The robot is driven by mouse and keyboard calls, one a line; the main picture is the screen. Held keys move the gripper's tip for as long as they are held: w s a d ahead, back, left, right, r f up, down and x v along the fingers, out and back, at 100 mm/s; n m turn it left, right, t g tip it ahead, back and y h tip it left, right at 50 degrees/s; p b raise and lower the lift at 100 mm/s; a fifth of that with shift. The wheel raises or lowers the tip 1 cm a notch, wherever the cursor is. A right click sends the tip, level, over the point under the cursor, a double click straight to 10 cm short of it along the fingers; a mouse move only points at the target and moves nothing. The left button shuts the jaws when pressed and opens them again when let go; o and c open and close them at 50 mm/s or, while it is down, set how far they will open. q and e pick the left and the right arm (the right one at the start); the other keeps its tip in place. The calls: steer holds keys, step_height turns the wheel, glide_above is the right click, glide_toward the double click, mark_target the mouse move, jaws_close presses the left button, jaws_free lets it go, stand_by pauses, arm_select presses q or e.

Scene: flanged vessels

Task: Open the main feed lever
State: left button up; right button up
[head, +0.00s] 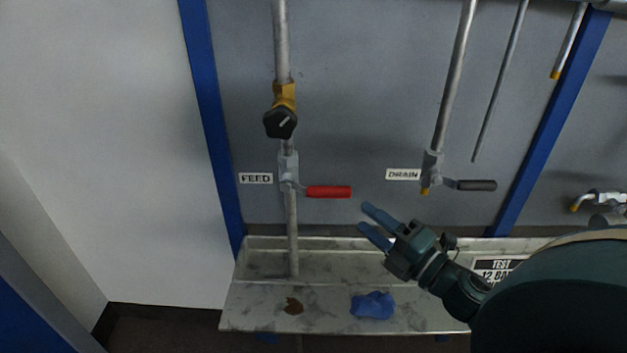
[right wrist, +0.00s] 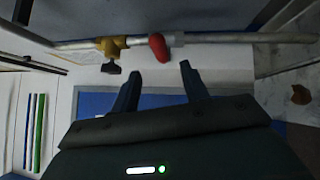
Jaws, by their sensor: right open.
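The feed lever (head: 329,192) has a red handle that points right from a grey valve (head: 288,172) on a vertical pipe, beside the FEED label (head: 256,178). Its handle lies across the pipe. My right gripper (head: 366,218) is open and empty, below and right of the red handle's end, apart from it. In the right wrist view the red handle (right wrist: 158,47) shows end-on beyond and between the two blue fingertips (right wrist: 160,72). My left gripper is not in view.
A black knob (head: 281,122) on a brass valve sits above the feed valve. The drain lever (head: 477,185) with a dark handle is to the right, by the DRAIN label (head: 403,174). A metal tray (head: 333,318) below holds a blue cloth (head: 373,305) and a brown stain.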

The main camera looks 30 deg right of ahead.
mark_target(326, 188)
steer(key=p+x, duration=0.2)
steer(key=x, duration=0.8)
steer(key=shift+w+a+r+p, duration=0.1)
steer(key=shift+w+r+p, duration=0.05)
steer(key=shift+w+p, duration=0.2)
steer(key=shift+w+a, duration=0.2)
steer(key=shift+w, duration=0.45)
steer(key=shift+c, duration=0.3)
jaws_close()
